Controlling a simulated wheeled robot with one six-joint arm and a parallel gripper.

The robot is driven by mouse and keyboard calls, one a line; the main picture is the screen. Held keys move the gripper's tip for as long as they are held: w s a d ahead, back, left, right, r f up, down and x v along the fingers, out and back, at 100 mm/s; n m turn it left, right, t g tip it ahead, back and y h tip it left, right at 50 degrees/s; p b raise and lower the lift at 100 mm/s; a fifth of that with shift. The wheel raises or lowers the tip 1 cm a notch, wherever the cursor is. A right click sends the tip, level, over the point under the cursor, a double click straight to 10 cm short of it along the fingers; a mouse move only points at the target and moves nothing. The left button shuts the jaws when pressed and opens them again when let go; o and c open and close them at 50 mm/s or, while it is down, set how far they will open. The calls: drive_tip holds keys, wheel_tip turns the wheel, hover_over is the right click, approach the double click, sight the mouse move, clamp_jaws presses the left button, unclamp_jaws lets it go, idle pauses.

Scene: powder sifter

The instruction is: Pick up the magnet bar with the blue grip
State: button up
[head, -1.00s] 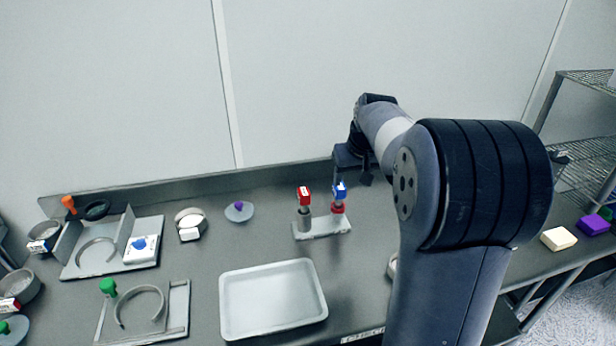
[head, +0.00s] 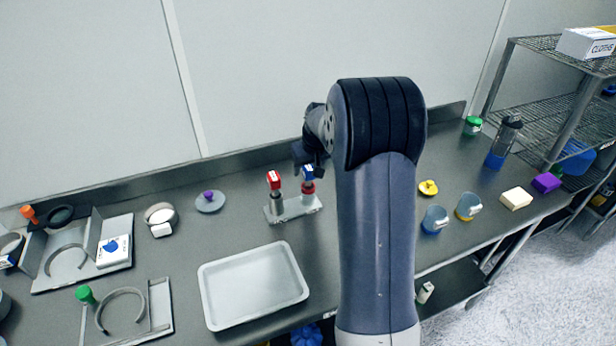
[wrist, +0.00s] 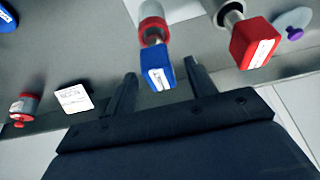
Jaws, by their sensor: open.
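The magnet bar with the blue grip (head: 308,172) stands upright in a pale holder (head: 293,209) at the back of the bench. It has a red collar below the grip. A second magnet bar with a red grip (head: 274,180) stands to its left in the same holder. My gripper (head: 310,156) is at the blue grip in the head view. In the wrist view my open gripper (wrist: 161,71) has one finger on each side of the blue grip (wrist: 157,72), with gaps showing. The red grip (wrist: 255,43) is outside the right finger.
An empty white tray (head: 215,312) lies in front of the holder. A lidded purple-knobbed disc (head: 209,201) and a round sieve (head: 160,216) are to the left. Jars and a yellow-knobbed piece (head: 428,187) are to the right. The bench's back wall is close behind the holder.

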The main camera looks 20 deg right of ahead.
drive_tip(key=shift+w+f, duration=0.2)
drive_tip(key=shift+f, duration=0.25)
clamp_jaws()
idle(0.3)
